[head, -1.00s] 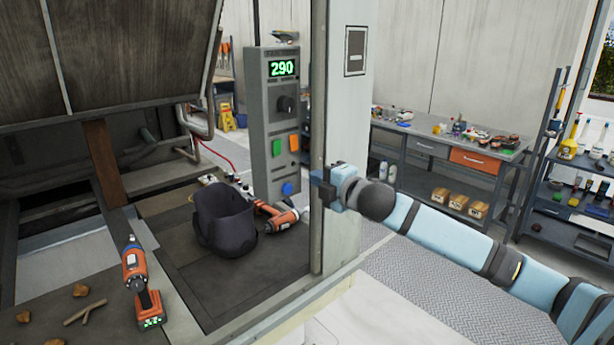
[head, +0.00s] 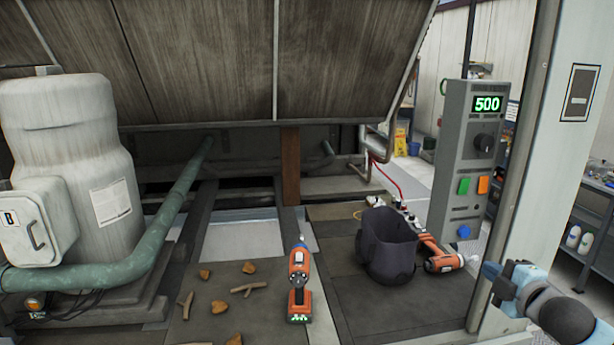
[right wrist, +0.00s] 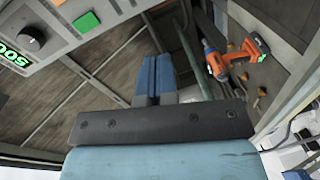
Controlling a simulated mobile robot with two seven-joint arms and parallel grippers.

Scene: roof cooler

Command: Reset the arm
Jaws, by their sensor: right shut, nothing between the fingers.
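My right arm comes in at the lower right of the head view. Its blue gripper (head: 492,270) is shut and empty, in front of the pale post and below the grey control box (head: 462,150). The box has a green display (head: 487,104) reading 500, a dark knob (head: 483,143), and green, orange and blue buttons. In the right wrist view the blue fingers (right wrist: 155,80) are together, with the knob (right wrist: 31,39) and green button (right wrist: 87,22) at upper left. My left gripper is not in view.
Another orange drill (head: 299,285) stands upright among stones and twigs. A grey compressor tank (head: 75,170) and green pipe (head: 172,210) occupy the left. The pale post (head: 525,170) is close to my arm.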

